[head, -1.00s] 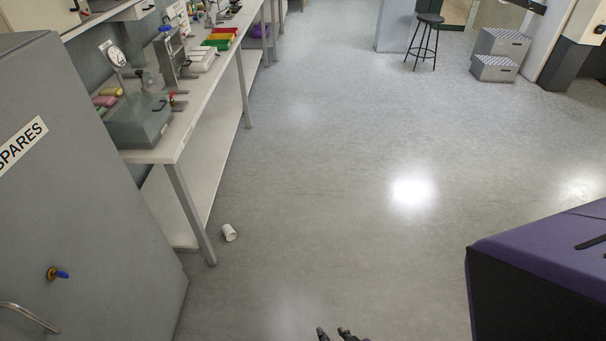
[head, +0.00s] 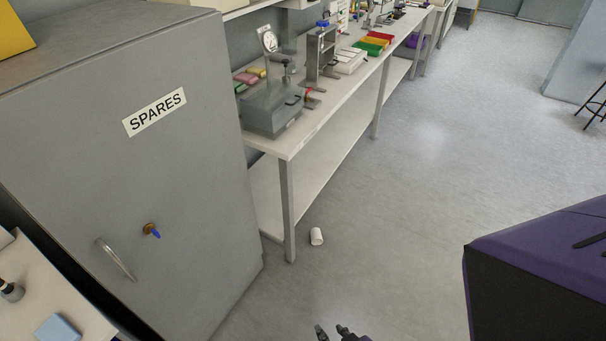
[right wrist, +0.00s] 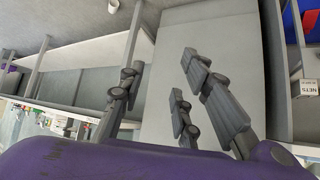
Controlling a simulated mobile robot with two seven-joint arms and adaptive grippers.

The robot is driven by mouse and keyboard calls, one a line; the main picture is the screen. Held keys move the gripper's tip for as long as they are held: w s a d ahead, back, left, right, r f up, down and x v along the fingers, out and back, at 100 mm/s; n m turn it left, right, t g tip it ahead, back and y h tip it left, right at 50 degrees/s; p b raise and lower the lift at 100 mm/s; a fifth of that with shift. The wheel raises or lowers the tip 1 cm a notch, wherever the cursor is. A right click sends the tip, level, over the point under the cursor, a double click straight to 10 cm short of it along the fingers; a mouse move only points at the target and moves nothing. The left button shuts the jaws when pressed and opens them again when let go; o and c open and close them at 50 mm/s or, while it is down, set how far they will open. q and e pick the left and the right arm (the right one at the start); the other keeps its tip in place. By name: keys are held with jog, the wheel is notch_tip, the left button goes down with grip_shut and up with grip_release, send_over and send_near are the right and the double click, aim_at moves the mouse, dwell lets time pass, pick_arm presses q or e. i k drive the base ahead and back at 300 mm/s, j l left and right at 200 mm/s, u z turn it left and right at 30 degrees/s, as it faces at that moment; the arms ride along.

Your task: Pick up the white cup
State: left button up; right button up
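The small white cup (head: 316,236) is on the floor beside the front leg of the workbench, in the head view. It appears upright. A small white cup also shows at the top edge of the right wrist view (right wrist: 114,6). My right gripper (head: 333,331) shows only its fingertips at the bottom edge of the head view, well apart from the cup. In the right wrist view its fingers (right wrist: 160,72) are spread with nothing between them. My left gripper is not in view.
A grey SPARES cabinet (head: 140,200) stands left of the cup. The white workbench (head: 318,128) runs away behind it, with a lower shelf (head: 330,165). A table corner (head: 45,290) shows at bottom left. The floor (head: 410,210) right of the cup is clear.

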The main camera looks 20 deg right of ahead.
aim_at(316, 237)
jog(key=i+l+u, duration=0.15)
jog(key=l, duration=0.25)
jog(key=i+l+u, duration=0.1)
jog(key=l, duration=0.3)
jog(key=i+l+u, duration=0.15)
jog(key=l, duration=0.25)
jog(key=i+l+u, duration=0.15)
jog(key=l, duration=0.3)
jog(key=i+l+u, duration=0.15)
jog(key=l, duration=0.3)
jog(key=i+l, duration=0.1)
jog(key=l, duration=0.4)
jog(key=i+l, duration=0.1)
jog(key=l, duration=0.4)
jog(key=i+l, duration=0.1)
jog(key=l, duration=0.4)
jog(key=i+l, duration=0.15)
jog(key=l, duration=0.4)
jog(key=i+l, duration=0.1)
jog(key=l, duration=0.4)
jog(key=i+l, duration=0.1)
jog(key=l, duration=0.4)
jog(key=u, duration=0.05)
